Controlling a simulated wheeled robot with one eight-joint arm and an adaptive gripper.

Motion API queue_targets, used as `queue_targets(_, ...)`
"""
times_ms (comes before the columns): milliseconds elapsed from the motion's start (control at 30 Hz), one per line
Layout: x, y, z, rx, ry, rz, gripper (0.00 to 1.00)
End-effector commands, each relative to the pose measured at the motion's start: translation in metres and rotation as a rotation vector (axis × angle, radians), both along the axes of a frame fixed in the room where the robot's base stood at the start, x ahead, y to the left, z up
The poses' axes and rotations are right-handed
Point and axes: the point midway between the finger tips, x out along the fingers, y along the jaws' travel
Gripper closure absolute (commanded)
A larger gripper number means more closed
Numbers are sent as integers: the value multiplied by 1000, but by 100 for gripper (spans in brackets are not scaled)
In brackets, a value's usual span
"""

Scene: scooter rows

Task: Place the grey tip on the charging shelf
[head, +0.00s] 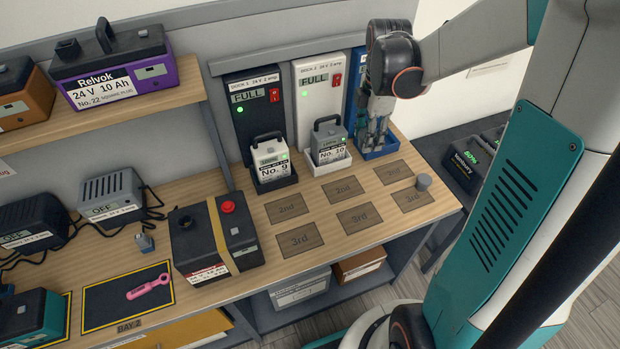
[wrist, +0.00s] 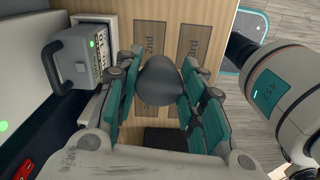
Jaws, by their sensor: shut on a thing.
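My gripper (head: 375,130) is at the right end of the wooden bench, over the blue dock tray (head: 382,154). In the wrist view its teal-padded fingers (wrist: 160,95) are shut on a dark grey, rounded thing, which I take as the grey tip (wrist: 160,80). The fingers hide it in the head view. I cannot tell whether it touches the tray. No shelf is labelled as the charging shelf; the bench (head: 330,253) carries the docks.
Batteries No. 9 (head: 270,167) and No. 10 (head: 329,147) stand in the docks to the left; No. 10 also shows in the wrist view (wrist: 85,60). Marked "2nd" and "3rd" squares in front are clear. A black and yellow battery (head: 215,240) stands farther left.

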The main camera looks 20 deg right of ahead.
Motion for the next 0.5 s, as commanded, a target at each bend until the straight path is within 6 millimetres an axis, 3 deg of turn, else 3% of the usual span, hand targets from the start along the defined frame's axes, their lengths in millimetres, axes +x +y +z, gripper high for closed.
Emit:
queue_targets(167, 0, 0, -22, 0, 0, -1, 87)
queue_targets(500, 0, 0, -106, 0, 0, -2, 87)
